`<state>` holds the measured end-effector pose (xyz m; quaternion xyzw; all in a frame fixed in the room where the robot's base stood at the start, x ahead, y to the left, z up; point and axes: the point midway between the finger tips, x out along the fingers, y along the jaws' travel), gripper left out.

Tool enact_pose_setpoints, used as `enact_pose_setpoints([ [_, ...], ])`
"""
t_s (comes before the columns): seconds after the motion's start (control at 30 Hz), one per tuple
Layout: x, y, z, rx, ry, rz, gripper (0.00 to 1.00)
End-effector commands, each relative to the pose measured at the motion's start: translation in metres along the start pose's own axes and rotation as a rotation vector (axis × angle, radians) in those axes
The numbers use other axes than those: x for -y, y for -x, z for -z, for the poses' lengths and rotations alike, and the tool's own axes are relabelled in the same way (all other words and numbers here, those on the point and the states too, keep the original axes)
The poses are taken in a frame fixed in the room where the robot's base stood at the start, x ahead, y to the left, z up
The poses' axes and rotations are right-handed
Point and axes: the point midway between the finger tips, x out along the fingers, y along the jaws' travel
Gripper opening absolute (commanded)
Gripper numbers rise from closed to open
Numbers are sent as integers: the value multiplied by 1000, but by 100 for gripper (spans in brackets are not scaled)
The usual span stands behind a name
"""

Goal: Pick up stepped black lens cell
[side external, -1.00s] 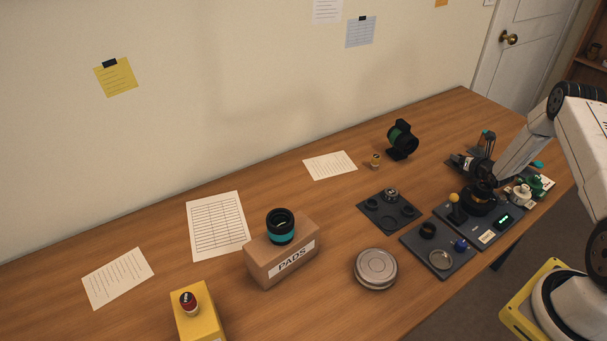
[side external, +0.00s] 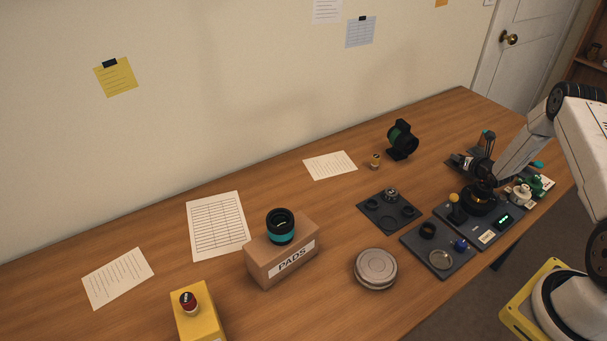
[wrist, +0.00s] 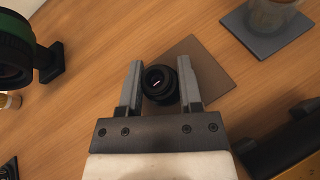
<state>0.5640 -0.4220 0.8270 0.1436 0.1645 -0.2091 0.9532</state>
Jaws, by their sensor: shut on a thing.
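The stepped black lens cell (wrist: 160,88) is a small dark round part with concentric rings and a bright glint at its centre, seen from above in the wrist view. My gripper (wrist: 160,72) has one finger on each side of it and is shut on it. A thin brown square mat (wrist: 212,76) lies beneath and beside it. In the side external view my gripper (side external: 462,162) is at the right part of the bench, low near the surface. The cell is hard to make out there, and I cannot tell whether it touches the mat.
A black-and-green lens on a stand (side external: 402,140) is to the left of my gripper. A clear jar (wrist: 272,12) stands on a grey mat nearby. A dark station with a round fixture (side external: 480,201) is close in front.

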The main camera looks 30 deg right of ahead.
Motion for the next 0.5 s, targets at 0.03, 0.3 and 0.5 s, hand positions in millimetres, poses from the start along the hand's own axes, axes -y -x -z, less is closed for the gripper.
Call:
enact_pose_setpoints([
  [0.03,0,0,0,-1,-1,1,0],
  [0.3,-2,4,-9,0,0,1,0],
  [0.5,-6,10,-26,1,1,1,0],
])
